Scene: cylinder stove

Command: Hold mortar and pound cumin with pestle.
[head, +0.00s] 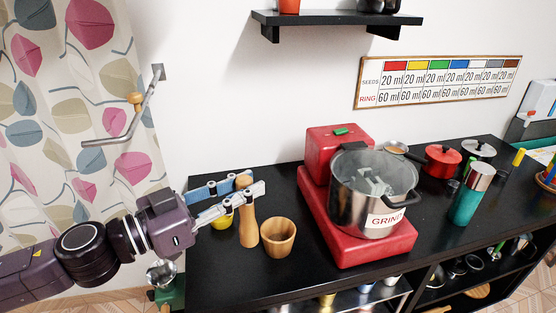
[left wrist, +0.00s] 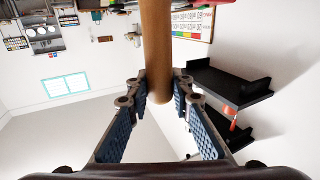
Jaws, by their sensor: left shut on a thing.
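The wooden pestle (head: 248,226) is upright on the black counter's left part, just left of the mortar. My left gripper (head: 242,190) comes in from the left and is shut on the pestle's upper part. In the left wrist view the pestle (left wrist: 156,50) runs between the two fingers of the gripper (left wrist: 158,88). The wooden mortar (head: 278,239) stands upright on the counter, with the pestle outside it. I cannot tell whether the pestle's lower end touches the counter. No cumin can be made out. My right gripper is not in view.
A red stove (head: 350,232) with a steel pot (head: 350,190) stands right of the mortar. A teal bottle (head: 466,205) and red pot (head: 442,160) are farther right. A yellow item (head: 222,221) sits partly behind my gripper. The counter (head: 235,283) is clear in front of the mortar.

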